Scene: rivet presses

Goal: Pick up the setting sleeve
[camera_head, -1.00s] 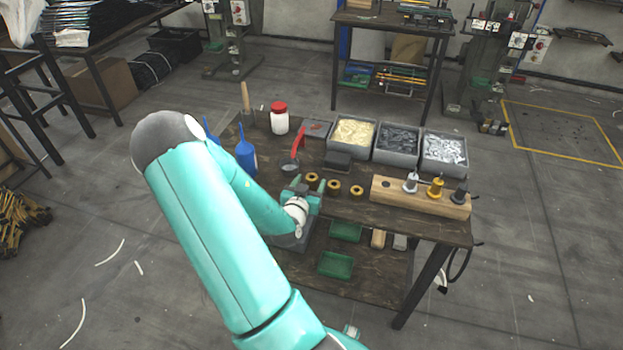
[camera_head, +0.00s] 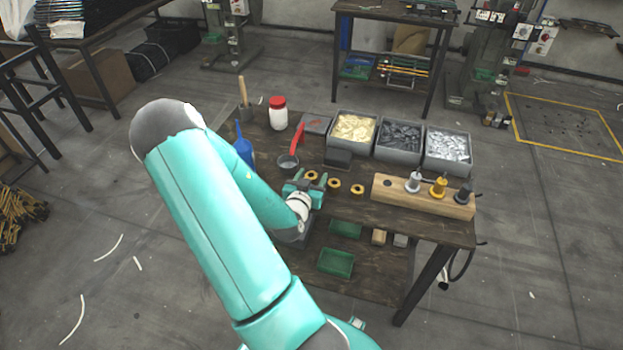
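A wooden block (camera_head: 411,199) at the right of the table holds three upright fittings: a silver one (camera_head: 413,182), a yellow one (camera_head: 438,187) and a dark grey one (camera_head: 463,193). Three brass-coloured rings lie left of it: a left ring (camera_head: 311,176), a middle ring (camera_head: 334,183) and a right ring (camera_head: 357,189). I cannot tell which piece is the setting sleeve. My gripper (camera_head: 311,180) is at the table's front left, its fingers apart and pointing towards the back. The left ring shows between the fingers; I see no contact. My arm hides part of the table's left side.
Three grey bins stand at the back, with yellow (camera_head: 354,129), dark (camera_head: 401,136) and silvery parts (camera_head: 447,146). Green trays (camera_head: 336,263) lie on the lower shelf.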

